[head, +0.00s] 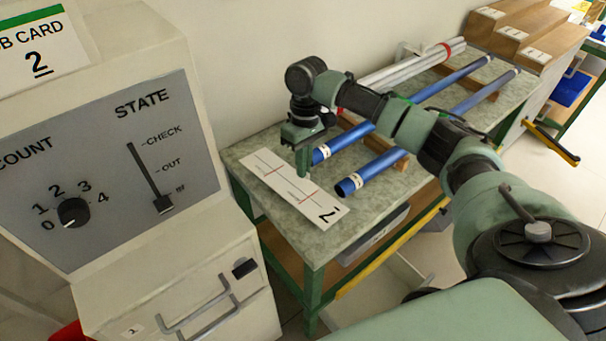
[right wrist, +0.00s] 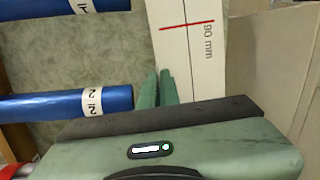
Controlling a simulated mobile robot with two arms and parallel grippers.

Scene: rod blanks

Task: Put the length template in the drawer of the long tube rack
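The length template (head: 276,180) is a white strip with red cross marks and a large 2, lying flat on the near end of the green-topped bench. In the right wrist view its edge (right wrist: 190,60) shows a red line and "90 mm". My right gripper (head: 303,163) points down over the template's far edge, beside the blue tubes. Its green fingers (right wrist: 159,88) look close together, with nothing visible between them. I cannot tell whether they touch the template. A grey drawer-like box (head: 376,236) sits under the bench top. I cannot tell which part is the long tube rack.
Two blue tubes (head: 376,170) with white labels lie on wooden supports close to my gripper. Pale tubes (head: 412,68) lie behind them. Brown stepped blocks (head: 513,32) stand at the far end. A grey control cabinet (head: 140,170) stands left of the bench.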

